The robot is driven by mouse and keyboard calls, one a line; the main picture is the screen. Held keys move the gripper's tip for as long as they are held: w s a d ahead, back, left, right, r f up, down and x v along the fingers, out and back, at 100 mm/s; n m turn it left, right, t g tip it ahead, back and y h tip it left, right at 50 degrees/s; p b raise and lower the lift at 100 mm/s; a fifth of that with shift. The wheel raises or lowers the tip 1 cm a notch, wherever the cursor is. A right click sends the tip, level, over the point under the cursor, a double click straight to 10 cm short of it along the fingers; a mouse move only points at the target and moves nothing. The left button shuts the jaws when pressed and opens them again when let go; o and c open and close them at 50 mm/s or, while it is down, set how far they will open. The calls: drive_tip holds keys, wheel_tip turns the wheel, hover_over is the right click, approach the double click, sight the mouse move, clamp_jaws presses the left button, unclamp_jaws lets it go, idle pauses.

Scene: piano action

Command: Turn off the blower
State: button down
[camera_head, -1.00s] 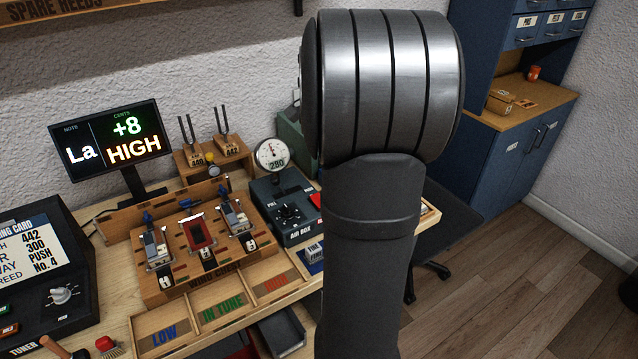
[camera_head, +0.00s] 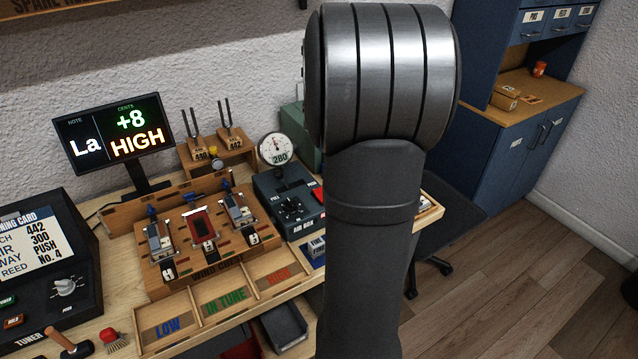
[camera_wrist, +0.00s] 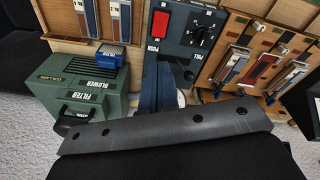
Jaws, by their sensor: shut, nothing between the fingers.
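The green blower (camera_wrist: 92,100), lettered BLOWER and FILTER, is at the left in the wrist view, where lettering appears upside down. In the head view, part of a green case (camera_head: 303,128) shows behind my arm. The blue-grey air box (camera_head: 282,207) has a black dial (camera_head: 291,207) and a red part, partly hidden by my arm. In the wrist view the air box (camera_wrist: 188,45) shows its red switch (camera_wrist: 160,23) and dial (camera_wrist: 200,34). My gripper (camera_wrist: 158,84) is shut and empty, between the blower and the air box. My arm hides it in the head view.
A gauge (camera_head: 277,149) reading 280 stands behind the air box. The wooden wind chest (camera_head: 190,260) with reeds lies left of it. A small blue box (camera_wrist: 113,57) sits beside the blower. A display (camera_head: 112,138) reads La +8 HIGH. The tuner (camera_head: 55,270) is far left.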

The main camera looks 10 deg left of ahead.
drive_tip(key=n, duration=0.8)
drive_tip(key=f+n, duration=0.1)
drive_tip(key=n, duration=0.4)
drive_tip(key=shift+w+a, duration=0.15)
drive_tip(key=shift+a, duration=0.1)
drive_tip(key=f, duration=0.9)
drive_tip(key=w+a+f, duration=0.1)
drive_tip(key=f, duration=0.4)
drive_tip(key=shift+w+a, duration=0.1)
